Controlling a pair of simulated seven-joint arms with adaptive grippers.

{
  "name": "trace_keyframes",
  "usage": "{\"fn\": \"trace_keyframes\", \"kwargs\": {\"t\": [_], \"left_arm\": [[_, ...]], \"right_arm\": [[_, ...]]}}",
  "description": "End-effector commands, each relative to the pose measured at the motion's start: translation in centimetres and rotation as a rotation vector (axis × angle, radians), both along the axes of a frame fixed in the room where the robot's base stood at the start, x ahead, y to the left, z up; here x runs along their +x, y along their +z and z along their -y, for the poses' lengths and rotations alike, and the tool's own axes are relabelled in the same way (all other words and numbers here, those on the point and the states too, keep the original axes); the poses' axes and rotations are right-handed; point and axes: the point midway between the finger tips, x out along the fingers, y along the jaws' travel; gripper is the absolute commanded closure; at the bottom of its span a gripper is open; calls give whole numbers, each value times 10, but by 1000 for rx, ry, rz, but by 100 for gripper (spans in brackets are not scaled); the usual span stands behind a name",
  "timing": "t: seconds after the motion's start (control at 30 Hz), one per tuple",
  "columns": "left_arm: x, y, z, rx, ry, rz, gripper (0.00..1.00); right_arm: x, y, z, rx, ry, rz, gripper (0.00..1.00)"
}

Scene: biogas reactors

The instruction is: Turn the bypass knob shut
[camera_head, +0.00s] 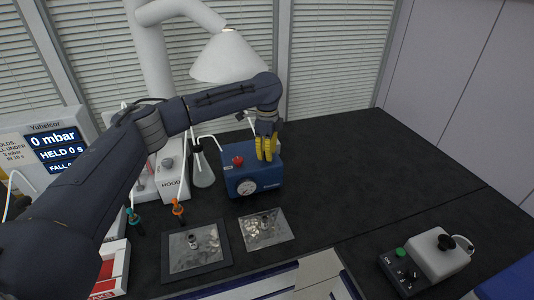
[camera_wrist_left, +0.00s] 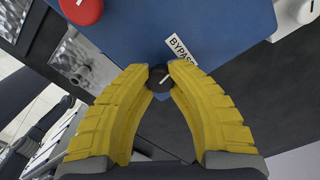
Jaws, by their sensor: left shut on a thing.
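The bypass knob is a small black knob with a white mark (camera_wrist_left: 161,82) on top of the blue pump box, beside a white label reading BYPASS (camera_wrist_left: 180,50). My left gripper (camera_head: 266,149) reaches down onto the top of the blue box (camera_head: 252,180). In the left wrist view its yellow fingers (camera_wrist_left: 160,76) are closed on both sides of the knob. In the head view the fingers hide the knob. A red knob (camera_wrist_left: 82,9) sits on the same box, apart from the gripper; it also shows in the head view (camera_head: 238,160). My right gripper is not in view.
A round gauge (camera_head: 247,187) is on the box front. A glass flask (camera_head: 202,167) stands left of the box. Two trays (camera_head: 226,252) (camera_head: 288,225) lie in front. A grey device (camera_head: 440,258) is at front right. The black bench right of the box is clear.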

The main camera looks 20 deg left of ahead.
Motion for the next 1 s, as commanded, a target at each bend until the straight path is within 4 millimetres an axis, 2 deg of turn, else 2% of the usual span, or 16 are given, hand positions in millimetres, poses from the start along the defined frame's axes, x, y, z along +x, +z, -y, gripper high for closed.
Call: {"fn": "trace_keyframes", "kwargs": {"t": [0.4, 0.97, 1.0], "left_arm": [[0, 0, 0, 0, -180, 0, 100], [0, 0, 0, 0, -210, 0, 100], [0, 0, 0, 0, -209, 0, 81]], "right_arm": [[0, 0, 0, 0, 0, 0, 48], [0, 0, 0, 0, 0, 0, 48], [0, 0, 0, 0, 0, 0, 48]]}}
